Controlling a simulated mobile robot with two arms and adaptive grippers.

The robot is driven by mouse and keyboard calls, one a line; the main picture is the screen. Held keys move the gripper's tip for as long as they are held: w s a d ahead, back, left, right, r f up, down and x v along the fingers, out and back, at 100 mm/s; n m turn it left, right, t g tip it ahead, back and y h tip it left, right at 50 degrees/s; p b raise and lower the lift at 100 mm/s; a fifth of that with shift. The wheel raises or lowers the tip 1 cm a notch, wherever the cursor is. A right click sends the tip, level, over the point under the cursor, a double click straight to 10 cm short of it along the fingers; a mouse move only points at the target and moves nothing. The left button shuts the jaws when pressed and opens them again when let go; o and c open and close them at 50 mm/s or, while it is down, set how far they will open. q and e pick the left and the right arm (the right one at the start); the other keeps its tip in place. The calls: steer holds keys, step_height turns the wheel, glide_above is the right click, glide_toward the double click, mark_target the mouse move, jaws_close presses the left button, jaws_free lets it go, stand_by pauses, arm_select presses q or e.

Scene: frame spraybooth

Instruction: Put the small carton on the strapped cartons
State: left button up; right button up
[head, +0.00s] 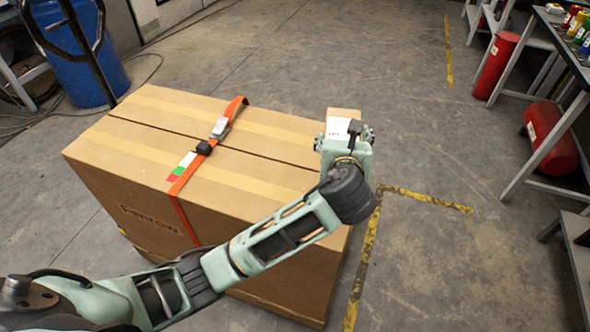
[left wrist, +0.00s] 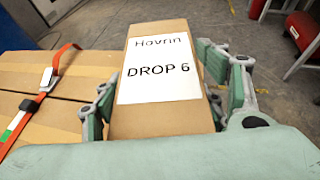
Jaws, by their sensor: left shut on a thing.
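The small carton (left wrist: 160,115) is brown with a white label reading "Hovrin DROP 6". My left gripper (left wrist: 165,105) is shut on it, with one finger on each side. In the head view my left gripper (head: 345,135) is over the right end of the strapped cartons (head: 255,160), and the small carton (head: 343,113) shows just past it, mostly hidden. I cannot tell whether the small carton touches the top. The strapped cartons are two large brown boxes side by side with an orange strap (head: 186,175) and buckle around them. My right gripper is not in view.
A blue barrel (head: 75,50) stands at the back left. Red cylinders (head: 552,138) and a table with coloured cans (head: 575,22) are at the right. Yellow floor tape (head: 430,198) runs beside the cartons. The floor behind them is clear.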

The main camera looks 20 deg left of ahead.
mark_target(346, 127)
arm_select(q)
steer(key=w+f+h, duration=0.1)
steer(key=w, duration=0.2)
steer(key=w+f+m+h+b, duration=0.1)
steer(key=w, duration=0.2)
steer(key=w+f+m+b, duration=0.1)
steer(key=w, duration=0.2)
steer(key=shift+w+a+f+h, duration=0.1)
steer(key=shift+w+a+h, duration=0.1)
steer(key=shift+a+h, duration=0.15)
steer(key=shift+w+a+f, duration=0.1)
steer(key=shift+a+f, duration=0.05)
steer(key=shift+a, duration=0.1)
steer(key=a+f, duration=0.2)
steer(key=a, duration=0.1)
steer(key=s+a+f, duration=0.1)
steer(key=a+f, duration=0.1)
steer(key=a, duration=0.2)
steer(key=a+f+p, duration=0.1)
steer(key=a+f, duration=0.1)
steer(key=a, duration=0.1)
steer(key=shift+s+a+f, duration=0.25)
steer(key=shift+s+a, duration=0.1)
steer(key=shift+s, duration=0.05)
step_height(346, 127, down, 4)
steer(key=shift+f, duration=0.1)
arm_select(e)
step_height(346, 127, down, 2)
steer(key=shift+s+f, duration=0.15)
